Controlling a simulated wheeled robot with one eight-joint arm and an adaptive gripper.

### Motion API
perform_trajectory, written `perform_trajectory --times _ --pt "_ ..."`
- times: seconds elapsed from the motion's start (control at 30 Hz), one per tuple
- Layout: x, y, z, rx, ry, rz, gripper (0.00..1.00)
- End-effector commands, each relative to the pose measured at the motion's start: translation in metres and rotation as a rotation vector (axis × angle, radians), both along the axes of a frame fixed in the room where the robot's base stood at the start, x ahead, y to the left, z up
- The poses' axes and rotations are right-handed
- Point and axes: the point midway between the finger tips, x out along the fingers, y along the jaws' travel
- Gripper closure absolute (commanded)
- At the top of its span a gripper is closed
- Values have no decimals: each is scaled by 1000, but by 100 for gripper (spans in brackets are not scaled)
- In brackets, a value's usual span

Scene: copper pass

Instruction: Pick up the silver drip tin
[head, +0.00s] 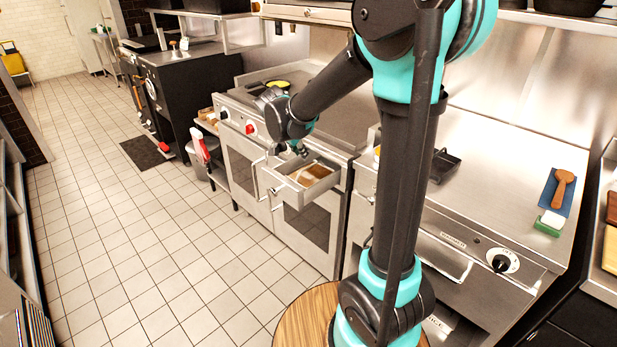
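A silver, open-topped, drawer-like box (318,187) juts out from the front of the range, with something brown and pale inside. I cannot tell whether this box or something in it is the silver drip tin. My gripper (300,152) is at the far end of my arm, just above the back left of the box. Its fingers are small and dark here, so I cannot see whether they are open or touching anything. My arm hides part of the counter to the right.
The range (240,155) stands behind the box, with a pan on top. A small dark tray (444,166) sits on the steel griddle at right. A round wooden top (305,315) is near my base. The tiled floor (130,250) at left is mostly clear.

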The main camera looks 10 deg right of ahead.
Motion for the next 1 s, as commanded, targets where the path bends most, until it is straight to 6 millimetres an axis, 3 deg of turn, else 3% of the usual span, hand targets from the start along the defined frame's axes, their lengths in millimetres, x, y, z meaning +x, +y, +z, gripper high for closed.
perform_trajectory --times 0.3,0.57,0.8,1.0 --pt "23 -18 -45 0 0 -1 81" --pt "29 -24 -58 0 1 -1 81" --pt "43 -38 -84 0 1 0 81" --pt "48 -42 -95 1 1 0 81"
